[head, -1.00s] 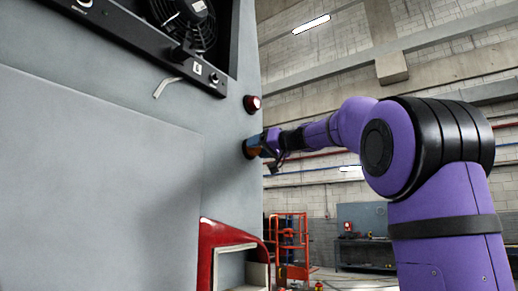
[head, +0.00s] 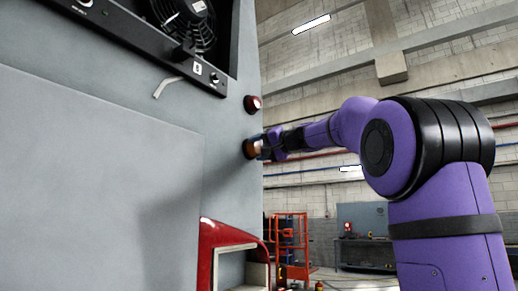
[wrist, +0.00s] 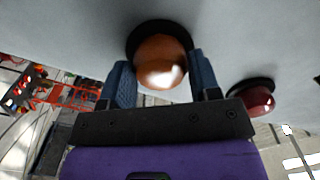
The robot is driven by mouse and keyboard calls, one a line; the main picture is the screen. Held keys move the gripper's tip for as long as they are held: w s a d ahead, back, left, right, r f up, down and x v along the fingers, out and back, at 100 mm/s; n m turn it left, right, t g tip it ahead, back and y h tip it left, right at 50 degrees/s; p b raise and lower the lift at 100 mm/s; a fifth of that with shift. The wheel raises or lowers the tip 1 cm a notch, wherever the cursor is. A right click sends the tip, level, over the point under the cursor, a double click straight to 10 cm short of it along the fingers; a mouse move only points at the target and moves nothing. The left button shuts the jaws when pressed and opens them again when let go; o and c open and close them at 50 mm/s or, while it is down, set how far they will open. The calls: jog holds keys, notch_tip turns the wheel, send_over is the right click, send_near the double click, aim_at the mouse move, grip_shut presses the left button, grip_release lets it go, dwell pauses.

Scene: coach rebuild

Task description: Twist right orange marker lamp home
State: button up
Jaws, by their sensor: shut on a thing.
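The orange marker lamp (head: 252,147) sits at the grey coach panel near its right edge, below a red lamp. In the wrist view the orange lamp (wrist: 160,62) is a glossy dome in a black round base against the panel. My gripper (head: 264,146) reaches in from the right. In the wrist view its two blue-padded fingers (wrist: 162,80) stand on either side of the dome, shut on it. The lamp's far side and the seat behind its base are hidden.
The red lamp (head: 252,103) is close above the orange one and also shows in the wrist view (wrist: 256,100). A bent grey handle (head: 167,86) and a black fan bay (head: 185,30) are up left. A red-framed opening (head: 232,250) is below. Free air lies right of the panel.

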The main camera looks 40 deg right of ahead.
dwell(0.3)
jog(key=o, duration=0.9)
jog(key=v, duration=1)
jog(key=shift+s+d, duration=0.15)
jog(key=shift+s, duration=0.2)
